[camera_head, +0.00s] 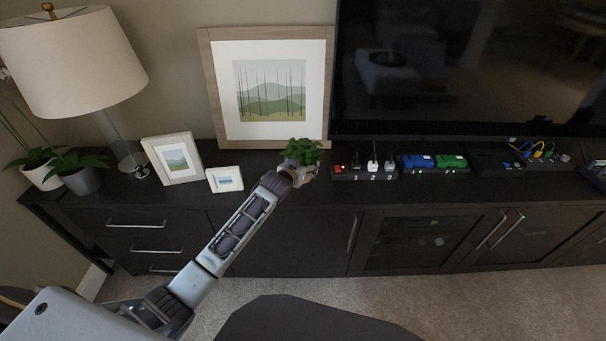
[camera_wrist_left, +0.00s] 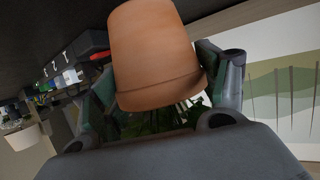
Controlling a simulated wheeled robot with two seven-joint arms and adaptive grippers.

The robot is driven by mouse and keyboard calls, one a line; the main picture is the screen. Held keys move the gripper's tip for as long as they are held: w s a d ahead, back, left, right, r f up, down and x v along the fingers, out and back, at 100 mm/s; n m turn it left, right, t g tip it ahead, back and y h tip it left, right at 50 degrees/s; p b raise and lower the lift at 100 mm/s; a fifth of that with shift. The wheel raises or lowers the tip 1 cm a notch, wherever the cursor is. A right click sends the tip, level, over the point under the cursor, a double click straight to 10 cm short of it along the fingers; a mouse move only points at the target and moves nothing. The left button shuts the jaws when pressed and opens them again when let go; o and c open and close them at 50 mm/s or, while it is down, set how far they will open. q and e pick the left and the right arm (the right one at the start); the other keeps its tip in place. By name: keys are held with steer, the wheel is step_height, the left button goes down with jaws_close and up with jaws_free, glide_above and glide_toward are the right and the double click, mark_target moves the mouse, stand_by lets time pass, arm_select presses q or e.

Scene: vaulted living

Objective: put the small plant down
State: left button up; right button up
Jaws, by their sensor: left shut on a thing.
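The small plant (camera_head: 303,150) has green leaves and is at the end of my left arm, over the dark cabinet top in front of the large framed picture. My left gripper (camera_head: 299,174) is shut on it. In the left wrist view, the plant's terracotta pot (camera_wrist_left: 154,55) sits between the two fingers of my left gripper (camera_wrist_left: 160,90), with its green leaves (camera_wrist_left: 155,122) partly hidden behind the wrist. I cannot tell whether the pot touches the cabinet top. My right gripper is not in view.
The dark cabinet (camera_head: 290,200) carries a large framed picture (camera_head: 268,88), two small frames (camera_head: 172,158), a lamp (camera_head: 70,65) and potted plants (camera_head: 78,170) at left. A power strip (camera_head: 365,173) with a red switch is close on the right, below the television (camera_head: 470,70).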

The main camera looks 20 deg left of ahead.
arm_select(q)
steer(key=shift+r, duration=0.1)
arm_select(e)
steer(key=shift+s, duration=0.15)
arm_select(q)
steer(key=shift+f, duration=0.3)
step_height(320, 180, down, 3)
steer(key=shift+r+b, duration=0.2)
steer(key=shift+b, duration=0.1)
steer(key=shift+f, duration=0.25)
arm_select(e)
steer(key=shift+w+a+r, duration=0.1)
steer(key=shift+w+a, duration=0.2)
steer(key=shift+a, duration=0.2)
arm_select(q)
steer(key=shift+f, duration=0.1)
